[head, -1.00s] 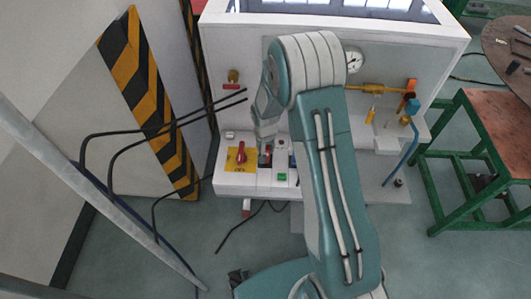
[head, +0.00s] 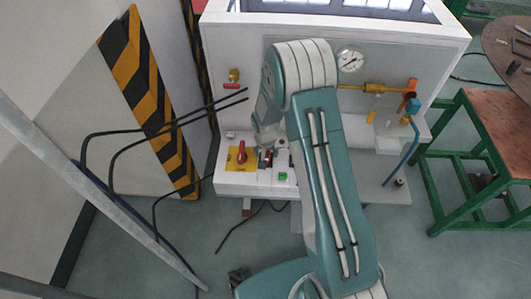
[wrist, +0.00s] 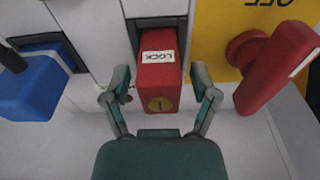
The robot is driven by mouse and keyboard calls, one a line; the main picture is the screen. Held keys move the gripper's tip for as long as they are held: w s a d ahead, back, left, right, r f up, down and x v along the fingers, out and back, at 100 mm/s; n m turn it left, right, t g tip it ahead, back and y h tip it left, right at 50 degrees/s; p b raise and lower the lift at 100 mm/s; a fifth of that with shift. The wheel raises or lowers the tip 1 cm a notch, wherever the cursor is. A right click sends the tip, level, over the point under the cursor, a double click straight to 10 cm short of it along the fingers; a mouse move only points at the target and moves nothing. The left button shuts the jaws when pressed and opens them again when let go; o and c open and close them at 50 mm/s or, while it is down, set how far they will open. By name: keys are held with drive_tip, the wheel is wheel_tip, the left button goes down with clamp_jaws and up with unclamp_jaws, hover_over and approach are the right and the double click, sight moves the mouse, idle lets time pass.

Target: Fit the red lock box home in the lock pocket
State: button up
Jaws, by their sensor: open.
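The red lock box (wrist: 160,75) has a white LOCK label, which reads upside down, and a round brass keyhole face on its near end. In the wrist view its far end lies at the dark lock pocket (wrist: 133,32), and its near end stands out from the white panel. How deep it sits cannot be told. My gripper (wrist: 160,88) is open, one finger on each side of the box; gaps show beside the box. In the head view my gripper (head: 267,146) is low over the panel, and the red box is mostly hidden there.
A red rotary handle (wrist: 275,65) on a yellow plate (wrist: 222,30) stands close right of the box in the wrist view. A blue box (wrist: 38,88) juts out at left by another dark slot. A green button (head: 282,177) sits on the white panel (head: 232,189).

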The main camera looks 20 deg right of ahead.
drive_tip(key=r, duration=0.4)
drive_tip(key=s+r, duration=0.1)
drive_tip(key=r, duration=0.7)
drive_tip(key=shift+s+a, duration=0.2)
drive_tip(key=s+r+n+t, duration=0.1)
drive_tip(key=s+r, duration=0.4)
drive_tip(key=r, duration=0.3)
drive_tip(key=s+r+t, duration=0.1)
drive_tip(key=s+r, duration=0.3)
drive_tip(key=r, duration=0.5)
drive_tip(key=s+r+n+t, duration=0.1)
drive_tip(key=s+r, duration=0.3)
drive_tip(key=s, duration=0.4)
drive_tip(key=s+r+n+t, duration=0.1)
drive_tip(key=s+r, duration=0.3)
drive_tip(key=s, duration=0.5)
drive_tip(key=shift+s+d+n, duration=0.15)
drive_tip(key=shift+s+n, duration=0.15)
